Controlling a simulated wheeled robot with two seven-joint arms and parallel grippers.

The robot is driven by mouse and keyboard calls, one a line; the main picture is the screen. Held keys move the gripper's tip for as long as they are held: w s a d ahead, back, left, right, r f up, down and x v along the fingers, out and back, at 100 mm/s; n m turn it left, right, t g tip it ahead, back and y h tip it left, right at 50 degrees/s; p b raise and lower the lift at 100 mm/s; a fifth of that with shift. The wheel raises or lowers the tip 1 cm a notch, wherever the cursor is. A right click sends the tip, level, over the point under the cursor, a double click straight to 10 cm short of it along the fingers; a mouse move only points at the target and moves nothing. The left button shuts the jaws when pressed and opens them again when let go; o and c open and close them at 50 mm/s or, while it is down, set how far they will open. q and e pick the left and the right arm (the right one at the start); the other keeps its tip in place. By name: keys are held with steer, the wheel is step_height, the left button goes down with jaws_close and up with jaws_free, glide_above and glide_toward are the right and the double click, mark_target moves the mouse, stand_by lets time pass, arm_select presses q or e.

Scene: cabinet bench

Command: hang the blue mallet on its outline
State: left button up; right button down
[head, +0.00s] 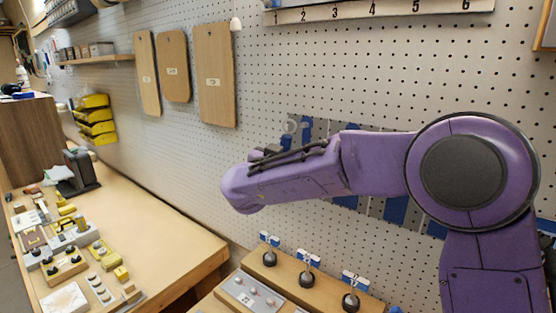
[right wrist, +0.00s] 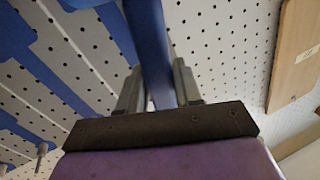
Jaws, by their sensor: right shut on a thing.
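My right gripper (right wrist: 156,82) is shut on a long blue handle (right wrist: 148,40), which I take to be the blue mallet's. The handle runs up out of the top of the right wrist view, so the mallet's head is not clearly shown. Blue tool outlines (right wrist: 35,62) are painted on the pegboard at the left of that view. In the head view, my right arm covers much of the outline area; blue strips (head: 396,210) show below it and a blue piece (head: 305,127) shows above it. I cannot tell which outline is the mallet's. My left gripper is not in view.
Wooden boards (head: 214,75) hang on the pegboard (head: 265,75) at the left. A numbered rail (head: 385,10) runs along the top. A bench (head: 165,235) with small parts stands at the left.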

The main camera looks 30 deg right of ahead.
steer(key=shift+w+d+f, duration=0.1)
steer(key=shift+w+d, duration=0.15)
steer(key=shift+d, duration=0.35)
steer(key=shift+w+d+f, duration=0.15)
steer(key=shift+w+d, duration=0.1)
steer(key=shift+d, duration=0.35)
steer(key=shift+w+d+f, duration=0.15)
steer(key=shift+w+d, duration=0.1)
steer(key=shift+d, duration=0.3)
